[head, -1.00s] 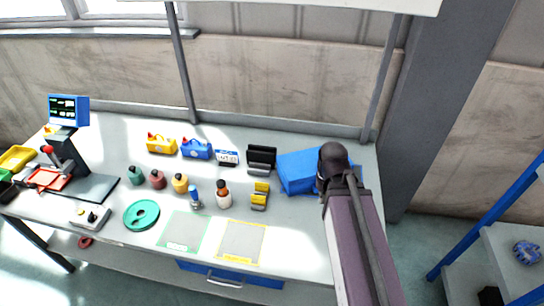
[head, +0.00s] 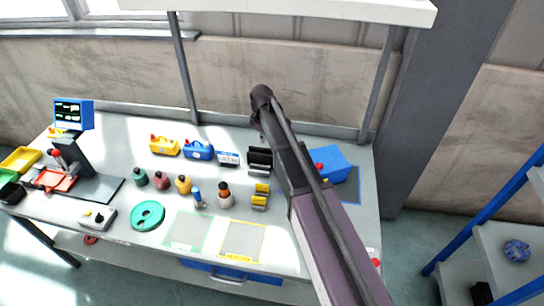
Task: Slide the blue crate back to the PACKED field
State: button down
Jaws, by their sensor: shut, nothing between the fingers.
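The blue crate (head: 333,163) stands at the right end of the workbench in the head view, its left side covered by my arm. A small red item (head: 319,167) shows at its left, beside my arm. A darker blue-grey patch (head: 354,193) lies flat on the bench just in front of and right of the crate. I cannot read any PACKED label on it. My arm reaches up across the bench from the lower right, its dark far end left of the crate. My gripper's fingers cannot be made out, and contact with the crate cannot be seen.
A black holder (head: 259,157) and yellow stand (head: 260,197) are left of my arm. Bottles, blue and yellow hoist parts and a green disc (head: 148,215) stand farther left. Green-outlined (head: 187,229) and yellow-outlined (head: 242,241) fields are empty at the front edge.

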aim_at(270, 158)
jog(key=shift+w+a+f, duration=0.1)
jog(key=shift+a+f, duration=0.05)
dwell(0.4)
notch_tip(270, 158, down, 10)
jog(key=b, duration=1)
jog(key=shift+r, duration=0.2)
jog(key=shift+f, duration=0.2)
jog(key=d, duration=0.3)
jog(key=shift+s+r, duration=0.2)
jog(key=shift+s, duration=0.2)
jog(key=shift+d, duration=0.5)
